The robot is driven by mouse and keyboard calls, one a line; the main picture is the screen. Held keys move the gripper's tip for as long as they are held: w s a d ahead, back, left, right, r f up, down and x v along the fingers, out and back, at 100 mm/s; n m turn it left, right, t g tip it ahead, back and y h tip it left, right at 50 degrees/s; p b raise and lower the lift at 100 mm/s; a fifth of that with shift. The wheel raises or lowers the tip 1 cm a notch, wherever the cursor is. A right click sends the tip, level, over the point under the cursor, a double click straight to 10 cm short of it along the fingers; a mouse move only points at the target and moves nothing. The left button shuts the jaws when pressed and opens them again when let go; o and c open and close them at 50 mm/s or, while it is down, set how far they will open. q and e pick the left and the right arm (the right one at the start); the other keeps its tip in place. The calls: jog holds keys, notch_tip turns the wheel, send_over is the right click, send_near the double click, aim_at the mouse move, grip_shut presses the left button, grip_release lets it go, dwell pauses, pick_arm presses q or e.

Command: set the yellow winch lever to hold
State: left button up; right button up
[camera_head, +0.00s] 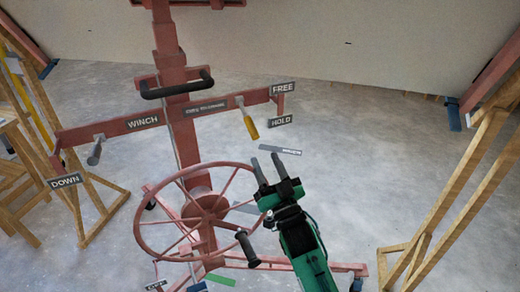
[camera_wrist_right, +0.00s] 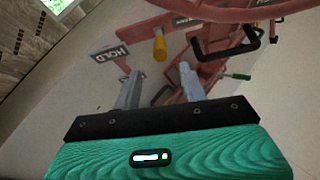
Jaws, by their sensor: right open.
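The yellow winch lever (camera_head: 251,126) hangs from the right part of the red crossbar, its yellow grip pointing down and slightly right. The FREE sign (camera_head: 283,88) is above and right of it; the HOLD sign (camera_head: 280,120) is beside it on the right. My right gripper (camera_head: 265,163) is open and empty, below the lever, fingers pointing up toward it. My left gripper is out of view.
A red handwheel (camera_head: 140,228) stands left of my right gripper, with a dark-gripped crank close to my arm. A black bar handle (camera_head: 178,87) is on the mast. Wooden frames (camera_head: 455,185) stand at both sides. The floor right of the lift is clear.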

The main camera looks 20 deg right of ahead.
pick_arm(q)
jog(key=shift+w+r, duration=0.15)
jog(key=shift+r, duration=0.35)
pick_arm(e)
jog(key=shift+v, duration=1.8)
